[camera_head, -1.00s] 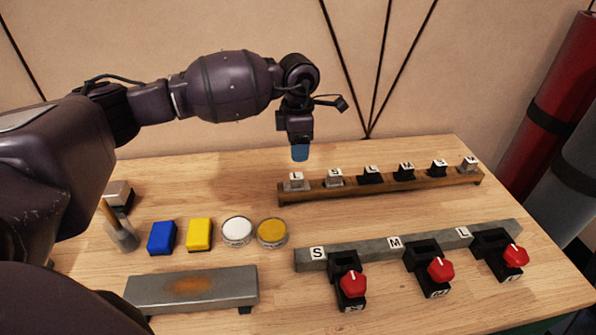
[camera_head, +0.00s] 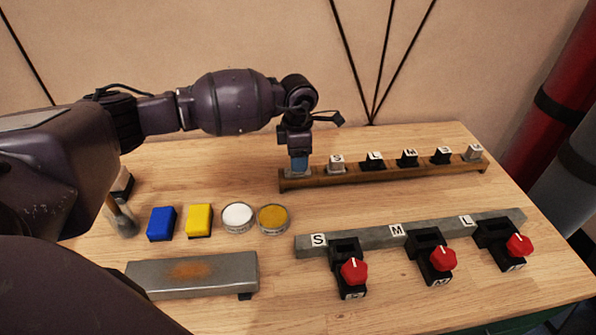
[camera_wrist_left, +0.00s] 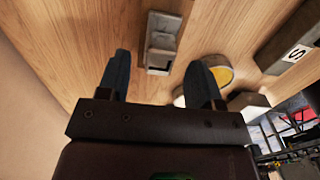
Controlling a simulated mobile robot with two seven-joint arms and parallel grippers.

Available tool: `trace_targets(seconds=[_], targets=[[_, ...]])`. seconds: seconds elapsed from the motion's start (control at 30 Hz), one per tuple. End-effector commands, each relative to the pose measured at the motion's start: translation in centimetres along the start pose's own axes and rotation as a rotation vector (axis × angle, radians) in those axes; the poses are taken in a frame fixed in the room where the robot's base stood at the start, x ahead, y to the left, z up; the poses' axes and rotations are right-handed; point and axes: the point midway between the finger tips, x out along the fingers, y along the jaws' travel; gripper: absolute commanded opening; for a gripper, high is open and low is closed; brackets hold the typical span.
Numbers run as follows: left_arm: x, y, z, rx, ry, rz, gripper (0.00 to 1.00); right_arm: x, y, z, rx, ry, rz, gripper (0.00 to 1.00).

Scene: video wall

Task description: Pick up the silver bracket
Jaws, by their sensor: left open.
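Silver brackets stand on a wooden rail (camera_head: 350,178) at the back of the table. The leftmost silver bracket (camera_head: 287,172) is mostly hidden behind my left gripper (camera_head: 299,167), whose blue fingertips have come down over it. In the left wrist view, a silver bracket (camera_wrist_left: 162,42) shows beyond the open left fingers (camera_wrist_left: 160,75), in the gap between them. I cannot tell whether the fingers touch it. Two other silver brackets, marked S (camera_head: 336,165) and M (camera_head: 474,153), stand further right. My right gripper is not in view.
Black brackets (camera_head: 408,158) share the rail. In front lies a grey bar (camera_head: 375,236) marked S, M, L, with red-knobbed clamps (camera_head: 441,259). A rusty plate (camera_head: 225,272), two tins (camera_head: 272,219), blue block (camera_head: 161,223) and yellow block (camera_head: 199,220) sit left.

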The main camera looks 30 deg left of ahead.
Motion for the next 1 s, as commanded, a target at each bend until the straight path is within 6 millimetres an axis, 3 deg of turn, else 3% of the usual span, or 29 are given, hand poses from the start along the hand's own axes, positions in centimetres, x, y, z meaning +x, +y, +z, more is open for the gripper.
trace_targets(seconds=[0.13, 0.4, 0.77, 1.0], targets=[[2.0, -0.1, 0.0, 0.0, 0.002, -0.003, 0.6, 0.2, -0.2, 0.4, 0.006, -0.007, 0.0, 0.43], [2.2, 0.0, 0.0, 0.0, 0.0, 0.0, 0.58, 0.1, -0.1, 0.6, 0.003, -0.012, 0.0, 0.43], [2.2, 0.0, 0.0, 0.0, 0.001, 0.0, 0.03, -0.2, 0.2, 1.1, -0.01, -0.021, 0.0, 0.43], [2.1, 0.0, 0.0, 0.0, 0.0, 0.001, 0.0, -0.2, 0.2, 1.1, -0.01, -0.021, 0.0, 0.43]])
